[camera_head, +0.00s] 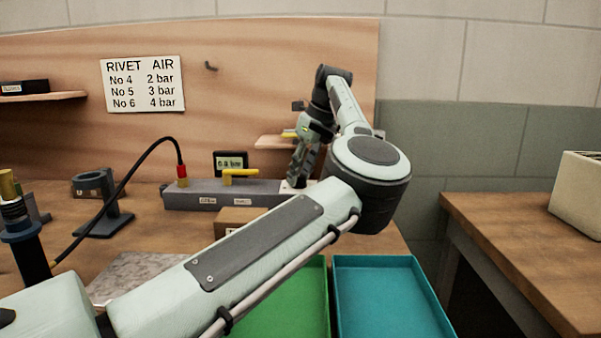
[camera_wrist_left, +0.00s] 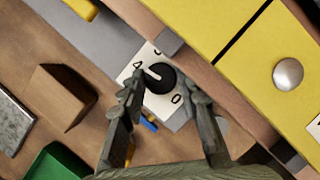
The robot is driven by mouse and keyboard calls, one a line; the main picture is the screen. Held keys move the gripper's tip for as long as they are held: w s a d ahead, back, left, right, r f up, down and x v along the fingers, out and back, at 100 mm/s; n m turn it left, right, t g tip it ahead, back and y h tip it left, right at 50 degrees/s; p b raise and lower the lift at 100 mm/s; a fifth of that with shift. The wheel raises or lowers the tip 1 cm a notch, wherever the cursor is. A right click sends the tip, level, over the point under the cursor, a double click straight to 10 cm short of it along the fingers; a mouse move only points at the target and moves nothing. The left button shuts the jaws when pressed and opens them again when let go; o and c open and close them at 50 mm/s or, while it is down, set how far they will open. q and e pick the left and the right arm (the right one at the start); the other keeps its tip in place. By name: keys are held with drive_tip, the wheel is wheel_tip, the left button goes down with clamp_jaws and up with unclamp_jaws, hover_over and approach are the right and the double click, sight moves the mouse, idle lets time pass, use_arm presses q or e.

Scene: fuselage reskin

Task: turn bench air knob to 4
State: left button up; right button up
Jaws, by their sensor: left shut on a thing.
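The black air knob (camera_wrist_left: 162,77) with a white pointer line sits on a white dial plate (camera_wrist_left: 161,102) in the left wrist view. The figures 4 and 0 show, and another is partly hidden. The pointer aims to the upper left, roughly toward the 4. My left gripper (camera_wrist_left: 167,95) has its fingers on either side of the knob and is shut on it. My right gripper is out of view.
A yellow lever (camera_head: 240,173) and a red hose fitting (camera_head: 182,171) stand on the manifold. A small display (camera_head: 230,163) is behind it. A rivet air chart (camera_head: 143,84) hangs on the board. A green tray (camera_head: 300,305) and teal tray (camera_head: 385,295) lie in front.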

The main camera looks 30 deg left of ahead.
use_arm(q)
drive_tip(key=o, duration=1.2)
drive_tip(key=shift+c, duration=0.2)
drive_tip(key=shift+r, duration=0.1)
drive_tip(key=shift+d+r, duration=0.15)
drive_tip(key=shift+r, duration=0.4)
drive_tip(key=v, duration=0.6)
drive_tip(key=shift+d+r, duration=0.2)
drive_tip(key=shift+r, duration=0.2)
drive_tip(key=shift+s, duration=0.15)
